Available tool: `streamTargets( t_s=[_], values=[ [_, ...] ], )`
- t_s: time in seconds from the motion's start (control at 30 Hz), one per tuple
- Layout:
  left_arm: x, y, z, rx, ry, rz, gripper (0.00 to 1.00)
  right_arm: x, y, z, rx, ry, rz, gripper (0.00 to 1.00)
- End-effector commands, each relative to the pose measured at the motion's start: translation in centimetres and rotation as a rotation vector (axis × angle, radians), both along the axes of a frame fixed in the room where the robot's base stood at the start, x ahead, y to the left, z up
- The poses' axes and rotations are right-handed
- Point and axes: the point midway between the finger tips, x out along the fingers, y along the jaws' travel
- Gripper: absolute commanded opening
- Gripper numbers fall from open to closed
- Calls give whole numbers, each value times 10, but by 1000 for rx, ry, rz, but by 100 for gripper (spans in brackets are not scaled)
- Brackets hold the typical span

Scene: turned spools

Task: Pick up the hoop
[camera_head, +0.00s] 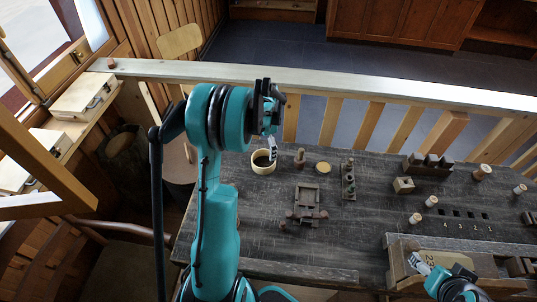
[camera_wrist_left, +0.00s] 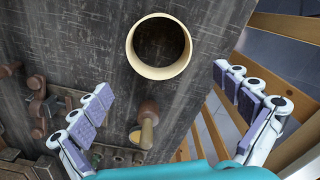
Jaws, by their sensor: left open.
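The hoop is a cream ring with a dark open middle. It lies on the dark wooden table, at the centre of the head view (camera_head: 263,170) and in the upper middle of the left wrist view (camera_wrist_left: 160,73). My left gripper (camera_head: 271,148) is open and empty above the hoop. In the left wrist view its two padded fingers (camera_wrist_left: 162,82) are spread wide, one on each side of the hoop and apart from it. My right gripper (camera_head: 420,264) shows only partly at the lower right, and its jaws are unclear.
A turned wooden peg (camera_head: 299,158) stands just right of the hoop, with a yellow disc (camera_head: 323,168) beside it. A wooden frame-like fixture (camera_head: 306,203) sits nearer me. A slotted rack (camera_head: 348,182), blocks and spools stand to the right. A pale railing (camera_head: 330,83) runs behind the table.

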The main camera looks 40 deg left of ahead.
Motion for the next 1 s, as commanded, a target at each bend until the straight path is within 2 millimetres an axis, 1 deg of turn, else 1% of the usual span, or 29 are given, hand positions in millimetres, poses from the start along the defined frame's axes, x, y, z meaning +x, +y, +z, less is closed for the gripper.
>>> streamTargets(
  t_s=[0.1,0.23,0.47,0.6,0.7,0.93,0.97,1.0],
  values=[
    [0,7,-13,-7,12,-13,100,0,0,0,0,0,0,72],
    [0,8,-29,-7,13,-16,100,0,0,-4,0,0,0,72],
    [-5,9,-51,-6,12,-14,100,0,0,-10,0,0,0,72],
    [-10,11,-73,-6,12,-14,100,0,0,-17,0,0,0,72],
    [-10,11,-85,-6,13,-15,100,0,0,-20,0,0,0,72],
    [-10,11,-86,-6,13,-15,100,0,0,-19,0,0,0,72],
    [-10,11,-86,-6,13,-15,95,0,0,-19,0,0,0,72],
    [-10,11,-86,-6,13,-15,84,0,0,-19,0,0,0,72]
  ],
)
